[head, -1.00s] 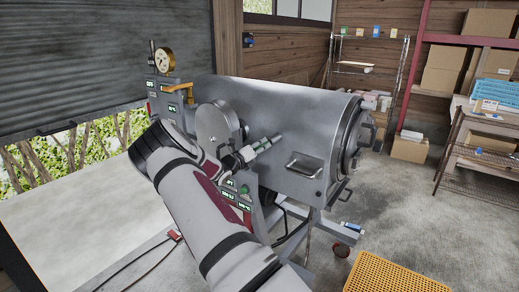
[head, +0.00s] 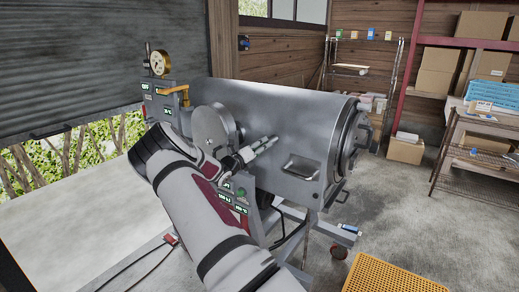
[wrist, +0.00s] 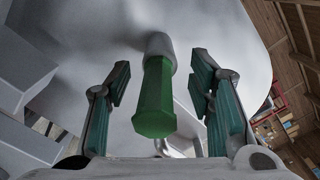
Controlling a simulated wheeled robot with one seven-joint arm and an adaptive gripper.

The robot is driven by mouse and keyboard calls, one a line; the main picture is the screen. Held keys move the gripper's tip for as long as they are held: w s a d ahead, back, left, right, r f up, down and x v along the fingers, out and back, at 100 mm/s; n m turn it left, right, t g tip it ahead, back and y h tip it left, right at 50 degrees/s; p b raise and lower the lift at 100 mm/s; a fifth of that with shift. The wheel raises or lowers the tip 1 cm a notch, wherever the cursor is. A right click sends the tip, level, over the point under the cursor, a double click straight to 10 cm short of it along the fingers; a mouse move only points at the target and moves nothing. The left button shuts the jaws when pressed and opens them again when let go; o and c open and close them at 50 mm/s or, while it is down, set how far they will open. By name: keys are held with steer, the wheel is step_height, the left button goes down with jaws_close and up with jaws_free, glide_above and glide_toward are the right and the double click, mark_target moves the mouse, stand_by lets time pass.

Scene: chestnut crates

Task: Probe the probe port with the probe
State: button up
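A green, many-sided handle (wrist: 155,100), which looks like the probe's, points toward the wrist camera. Its far end meets a short grey round collar (wrist: 159,45) on a pale metal surface. I cannot tell whether that collar is the probe port or part of the probe. My gripper (wrist: 158,88) is open, with its teal-padded fingers on either side of the green handle and a visible gap at each side. In the head view, my gripper (head: 268,146) is in front of the big metal drum (head: 280,105). The green handle cannot be made out there.
A dial gauge (head: 158,63) and a control box (head: 160,100) stand at the machine's left end. The drum has a recessed handle (head: 301,166) near its right end. An orange grated mat (head: 400,274) lies at bottom right. Shelves with boxes (head: 478,65) line the back right.

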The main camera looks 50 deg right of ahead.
steer(key=a, duration=1.2)
steer(key=shift+s, duration=0.45)
steer(key=s+a+r+m+t+y, duration=0.1)
steer(key=s+a+r+m+y, duration=0.4)
steer(key=s+a+m, duration=0.4)
steer(key=s+a+r+m+t+y, duration=0.1)
steer(key=s+a+r+m+y, duration=0.4)
steer(key=a, duration=1.4)
steer(key=s+a+r+m+t+y, duration=0.2)
steer(key=s+a+r+m+y, duration=0.3)
steer(key=s+a+m, duration=0.9)
steer(key=s+y, duration=0.2)
steer(key=y, duration=0.1)
steer(key=shift+s+r, duration=0.25)
steer(key=shift+r, duration=0.1)
